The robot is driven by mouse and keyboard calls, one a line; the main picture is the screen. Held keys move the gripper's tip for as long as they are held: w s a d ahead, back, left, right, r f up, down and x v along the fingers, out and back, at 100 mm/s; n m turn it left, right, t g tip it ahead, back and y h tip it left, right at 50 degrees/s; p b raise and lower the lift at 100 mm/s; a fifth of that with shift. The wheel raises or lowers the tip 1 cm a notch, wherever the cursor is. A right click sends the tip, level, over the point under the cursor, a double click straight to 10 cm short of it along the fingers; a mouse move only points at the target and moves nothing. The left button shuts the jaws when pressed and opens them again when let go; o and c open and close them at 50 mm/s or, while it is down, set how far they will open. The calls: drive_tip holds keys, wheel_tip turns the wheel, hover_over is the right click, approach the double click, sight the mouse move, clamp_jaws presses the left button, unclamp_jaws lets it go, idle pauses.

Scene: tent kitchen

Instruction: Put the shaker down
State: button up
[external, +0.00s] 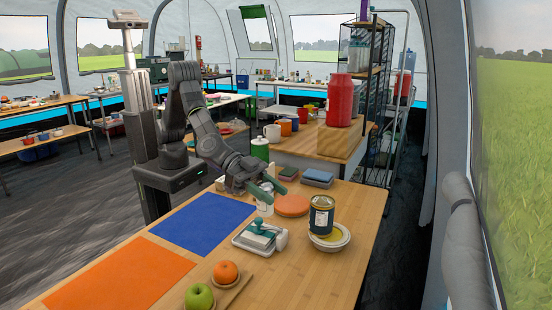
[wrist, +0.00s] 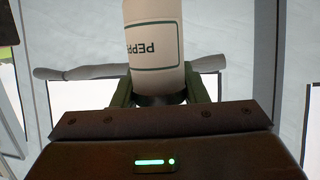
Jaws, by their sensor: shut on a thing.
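The shaker (wrist: 155,40) is white with a green-framed label reading "PEPP…", which stands upside down in the wrist view. My gripper (wrist: 160,95) is shut on it, with a green finger on each side. In the external view my gripper (external: 266,190) is over the wooden table (external: 340,262), near the right edge of the blue mat. The whitish shaker (external: 265,207) shows partly behind the fingers there. I cannot tell whether its base touches the table.
Close by are an orange disc (external: 292,205), a tray with a teal-handled item (external: 258,238), a dark can (external: 321,215) by stacked plates and blue boxes (external: 317,178). The blue mat (external: 204,221) and orange mat (external: 115,278) are bare. An apple (external: 199,298) and orange (external: 225,272) are in front.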

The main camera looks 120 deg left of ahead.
drive_tip(key=w+d+f+n+y+p, duration=0.2)
drive_tip(key=w+d+f, duration=0.1)
drive_tip(key=w+f, duration=0.35)
drive_tip(key=f, duration=0.5)
drive_tip(key=f+b, duration=0.1)
drive_tip(key=f, duration=0.4)
drive_tip(key=shift+w, duration=0.2)
drive_tip(key=shift+f+b, duration=0.25)
drive_tip(key=shift+b, duration=0.1)
drive_tip(key=o, duration=1.1)
drive_tip(key=shift+r, duration=0.1)
drive_tip(key=shift+s+r, duration=0.3)
drive_tip(key=shift+s, duration=0.05)
drive_tip(key=v, duration=1.1)
drive_tip(key=shift+s+b, duration=0.2)
drive_tip(key=shift+b, duration=0.15)
